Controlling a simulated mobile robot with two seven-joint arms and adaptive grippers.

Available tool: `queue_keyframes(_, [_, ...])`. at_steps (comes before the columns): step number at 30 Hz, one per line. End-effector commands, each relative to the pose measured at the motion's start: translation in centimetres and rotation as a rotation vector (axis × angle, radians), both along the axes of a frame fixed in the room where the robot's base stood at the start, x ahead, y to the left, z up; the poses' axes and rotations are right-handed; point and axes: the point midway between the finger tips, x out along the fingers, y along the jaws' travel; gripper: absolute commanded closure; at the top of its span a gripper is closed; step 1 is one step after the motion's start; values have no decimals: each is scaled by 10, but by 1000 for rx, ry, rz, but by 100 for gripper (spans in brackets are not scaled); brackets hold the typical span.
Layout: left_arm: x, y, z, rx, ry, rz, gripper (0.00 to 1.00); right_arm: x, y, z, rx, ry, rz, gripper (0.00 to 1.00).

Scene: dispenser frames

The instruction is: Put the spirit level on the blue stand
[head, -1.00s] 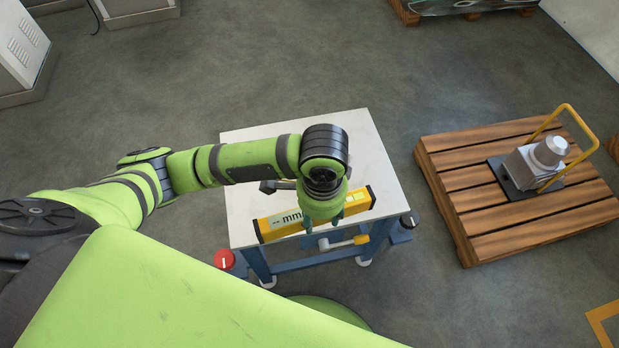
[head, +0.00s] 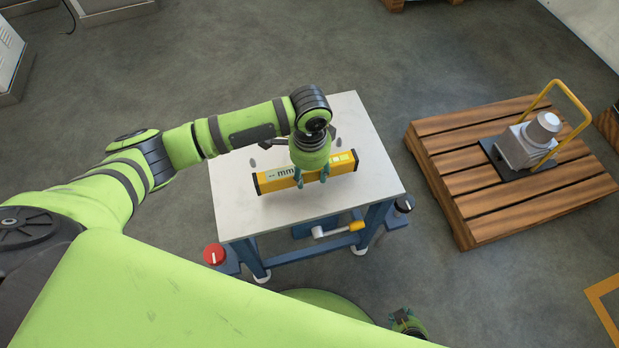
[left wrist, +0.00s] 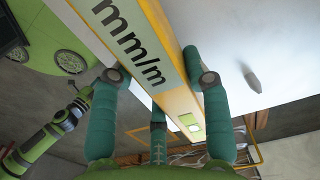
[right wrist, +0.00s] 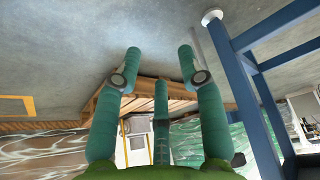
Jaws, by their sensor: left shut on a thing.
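The yellow spirit level (head: 275,182), with "mm" lettering on a pale panel, is over the white top of the blue-legged stand (head: 235,215). My left gripper (head: 312,180) is shut on the level near its middle. In the left wrist view, the level (left wrist: 140,40) runs between the green fingers of the left gripper (left wrist: 155,75). I cannot tell whether the level touches the top. My right gripper (head: 408,325) is low near the bottom edge of the head view; in the right wrist view (right wrist: 160,70) its fingers are apart and empty.
A red knob (head: 214,254) and a black knob (head: 404,204) sit at the stand's front corners. A wooden pallet (head: 450,200) with a grey device (head: 525,145) stands to the right. The floor between is clear.

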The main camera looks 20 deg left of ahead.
Motion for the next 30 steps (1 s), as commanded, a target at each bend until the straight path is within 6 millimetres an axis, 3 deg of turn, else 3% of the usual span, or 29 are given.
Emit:
queue_keyframes(5, [-1,0,-28,2,1,0,94,10,1,-3,3,-26,2,60])
queue_keyframes(10, [-1,0,-29,1,-1,-1,94,24,2,3,6,-51,3,60])
queue_keyframes(16, [-1,0,-32,1,1,0,94,27,1,5,4,-54,4,60])
queue_keyframes(17, [-1,0,-32,1,1,0,45,26,1,4,4,-53,4,60])
queue_keyframes(18, [-1,0,-32,1,1,0,29,26,1,4,4,-52,4,60])
queue_keyframes(30, [-1,0,-29,1,0,0,29,17,0,1,2,-38,4,60])
